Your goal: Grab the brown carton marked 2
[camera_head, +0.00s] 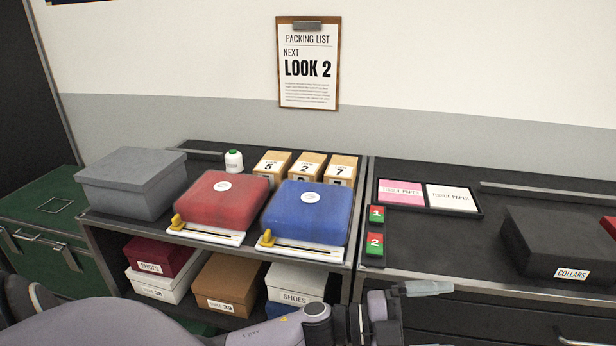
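The brown carton marked 2 (306,165) stands at the back of the left counter, between a carton marked 5 (272,164) and a carton marked 7 (341,169). Its top label shows; its lower front is partly hidden by the blue lidded box (308,209). My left arm comes in low from the left. Its gripper (430,317) is at the bottom edge, right of centre, with fingers apart and nothing seen between them. It is far in front of and below the carton. My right gripper is not in view.
A red box (222,199) and the blue box stand before the cartons. A grey box (132,182) and a white thread spool (234,160) are left. Shoe boxes fill the shelf below. The right counter holds a tissue paper tray (430,210) and a black collars box (560,246).

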